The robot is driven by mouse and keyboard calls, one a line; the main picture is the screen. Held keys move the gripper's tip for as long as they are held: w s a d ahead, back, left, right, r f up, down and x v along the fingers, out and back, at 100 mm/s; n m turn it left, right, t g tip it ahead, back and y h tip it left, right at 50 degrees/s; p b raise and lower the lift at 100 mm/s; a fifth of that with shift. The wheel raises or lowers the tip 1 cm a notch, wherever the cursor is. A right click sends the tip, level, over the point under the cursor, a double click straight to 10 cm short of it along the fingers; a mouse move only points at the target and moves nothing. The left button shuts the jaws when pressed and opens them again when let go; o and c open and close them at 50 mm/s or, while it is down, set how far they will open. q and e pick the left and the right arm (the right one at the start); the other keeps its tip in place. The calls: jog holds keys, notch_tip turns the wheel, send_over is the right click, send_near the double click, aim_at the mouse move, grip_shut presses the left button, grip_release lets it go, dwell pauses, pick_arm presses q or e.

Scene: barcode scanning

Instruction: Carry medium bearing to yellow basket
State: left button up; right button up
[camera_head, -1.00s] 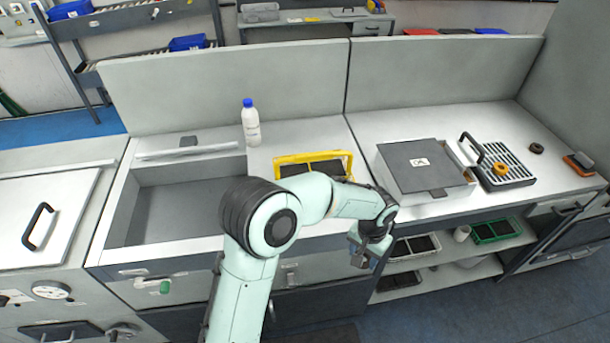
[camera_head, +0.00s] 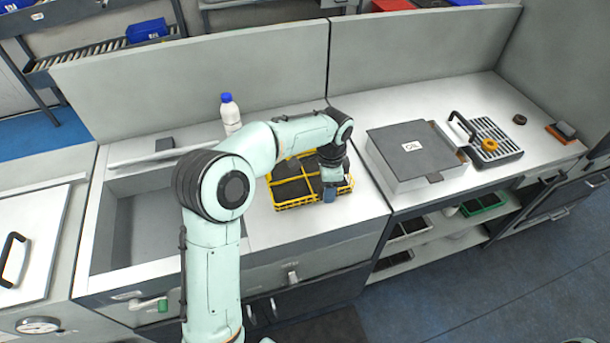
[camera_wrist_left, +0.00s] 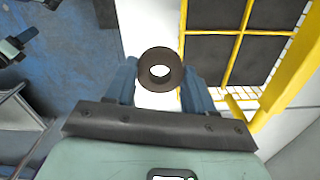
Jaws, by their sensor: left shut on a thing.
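The bearing (camera_wrist_left: 160,55) is a dark brown ring with an open centre. It sits between the blue fingers of my left gripper (camera_wrist_left: 160,76), which is shut on it. In the head view my left gripper (camera_head: 329,196) points down at the right front part of the yellow basket (camera_head: 300,203); the bearing cannot be made out there. In the wrist view the bearing shows just beside the basket's yellow rim (camera_wrist_left: 183,45), against the white counter. The basket has dark-floored compartments; the arm covers part of it. My right gripper is not seen.
A white bottle with a blue cap (camera_head: 231,115) stands behind my arm. A grey box (camera_head: 418,150) is to the right of the basket. Further right are a slotted tray (camera_head: 511,153) with an orange ring (camera_head: 489,144) and a dark ring (camera_head: 520,119).

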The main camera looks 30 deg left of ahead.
pick_arm(q)
jog(key=a+r+m+p, duration=0.1)
jog(key=a+r+m, duration=1)
jog(key=r+m, duration=0.15)
jog(key=b, duration=0.1)
send_near(294, 194)
jog(key=shift+s+a+m, duration=0.2)
jog(key=shift+m, duration=0.15)
jog(key=shift+w+f+b, duration=0.15)
jog(key=shift+f+b, duration=0.15)
jog(key=shift+f, duration=2.9)
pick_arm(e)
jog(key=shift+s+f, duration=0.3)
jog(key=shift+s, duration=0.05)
pick_arm(q)
jog(key=shift+f, duration=0.15)
jog(key=o, duration=1.1)
